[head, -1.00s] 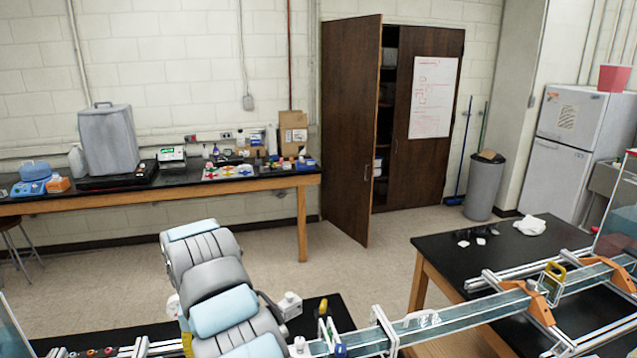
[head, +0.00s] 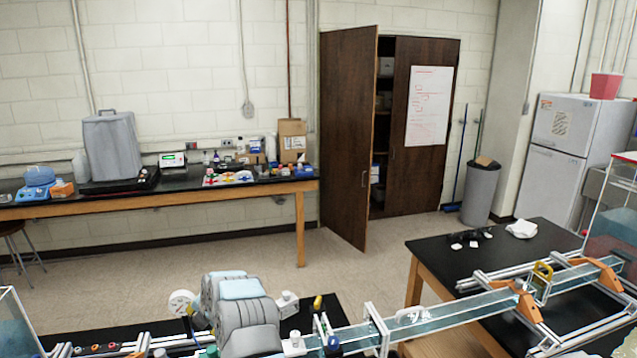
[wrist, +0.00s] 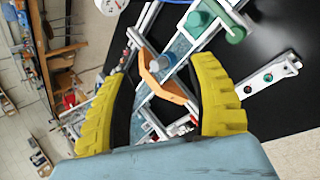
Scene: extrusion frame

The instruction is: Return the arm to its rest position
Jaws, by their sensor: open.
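My gripper (wrist: 160,108) shows in the wrist view with its two yellow ribbed fingers spread apart and nothing between them. Beyond the fingers lies the extrusion frame with its orange bracket (wrist: 160,78) and a green cylindrical part (wrist: 232,28); they look apart from the fingers. In the head view my grey and pale-blue arm is folded low at the bottom middle, and the gripper itself is hidden there. The frame's long clear channel (head: 450,312) runs to the right of my arm.
A black-topped table (head: 490,247) carries the frame's right end. A long bench (head: 225,190) with lab gear stands along the back wall. A wooden cabinet (head: 347,135) has one door open. A grey bin (head: 480,193) stands beside it. The floor between is clear.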

